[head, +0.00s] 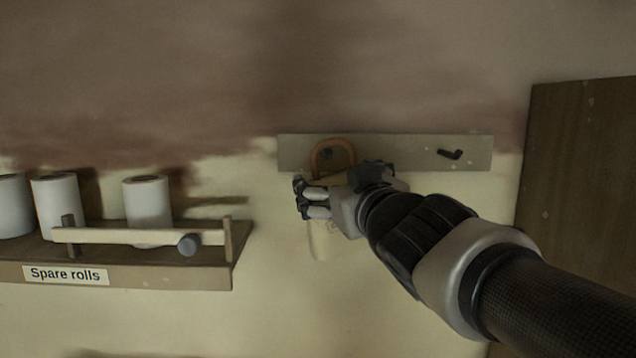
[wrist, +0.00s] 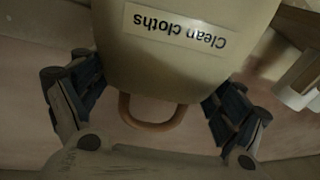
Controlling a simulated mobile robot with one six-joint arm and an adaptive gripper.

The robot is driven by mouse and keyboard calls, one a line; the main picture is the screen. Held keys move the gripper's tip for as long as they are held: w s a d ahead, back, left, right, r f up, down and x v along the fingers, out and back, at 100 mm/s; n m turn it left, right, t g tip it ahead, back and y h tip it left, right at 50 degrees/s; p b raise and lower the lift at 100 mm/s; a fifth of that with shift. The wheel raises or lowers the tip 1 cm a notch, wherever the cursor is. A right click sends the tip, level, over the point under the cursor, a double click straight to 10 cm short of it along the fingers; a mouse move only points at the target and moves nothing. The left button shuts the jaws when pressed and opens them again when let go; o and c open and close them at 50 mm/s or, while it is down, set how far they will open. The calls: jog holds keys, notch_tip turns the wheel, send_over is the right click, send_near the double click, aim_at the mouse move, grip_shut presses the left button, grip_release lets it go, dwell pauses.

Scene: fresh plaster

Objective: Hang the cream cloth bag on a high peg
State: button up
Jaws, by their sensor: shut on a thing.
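The cream cloth bag (head: 322,243) hangs upright below my gripper (head: 309,198) in the head view, with its brown loop handle (head: 333,144) standing up in front of the pale peg rail (head: 400,154). My gripper is shut on the bag and hides its middle part. A dark peg end (head: 327,154) seems to show inside the loop; I cannot tell whether the loop is over it. Another dark peg (head: 450,153) on the rail's right is bare. In the wrist view the bag (wrist: 195,65), labelled "Clean cloths", is between my fingers, its loop (wrist: 150,125) below it.
A wooden shelf (head: 130,275) labelled "Spare rolls" stands at the left, with white rolls (head: 148,208) and a front bar (head: 140,236). A brown wooden panel (head: 575,170) is at the right. The plaster wall below the rail is clear around the bag.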

aim_at(327, 165)
jog(key=shift+w, duration=1.25)
jog(key=shift+w+r, duration=0.1)
jog(key=shift+w+p, duration=0.4)
jog(key=shift+w, duration=0.65)
jog(key=shift+w, duration=0.15)
jog(key=shift+w+p, duration=0.95)
jog(key=shift+w, duration=1.95)
